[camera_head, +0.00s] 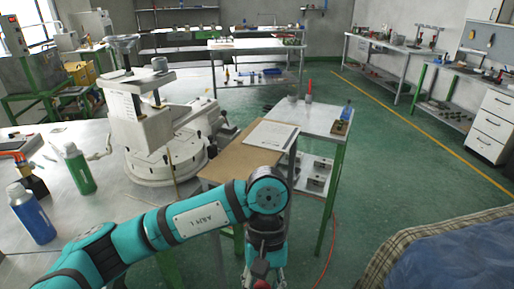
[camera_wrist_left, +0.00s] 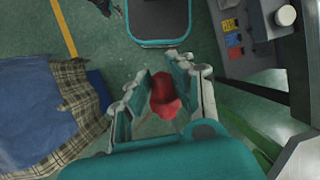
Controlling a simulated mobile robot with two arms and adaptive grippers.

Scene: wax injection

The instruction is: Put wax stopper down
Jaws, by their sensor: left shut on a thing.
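The wax stopper is a small red piece (camera_wrist_left: 165,96) in the left wrist view. It sits between the fingers of my left gripper (camera_wrist_left: 163,88), which is shut on it. In the head view my left gripper (camera_head: 262,272) hangs at the bottom centre, over the green floor and in front of the small table. Only a bit of red shows there, and the fingers are partly cut off by the picture edge. My right gripper is in neither view.
A metal workbench (camera_head: 115,200) at left bears a white machine (camera_head: 150,135), a green bottle (camera_head: 79,170) and a blue bottle (camera_head: 33,215). The small table (camera_head: 232,164) holds a white sheet (camera_head: 272,135). A plaid-edged blue cover (camera_head: 440,255) lies at lower right.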

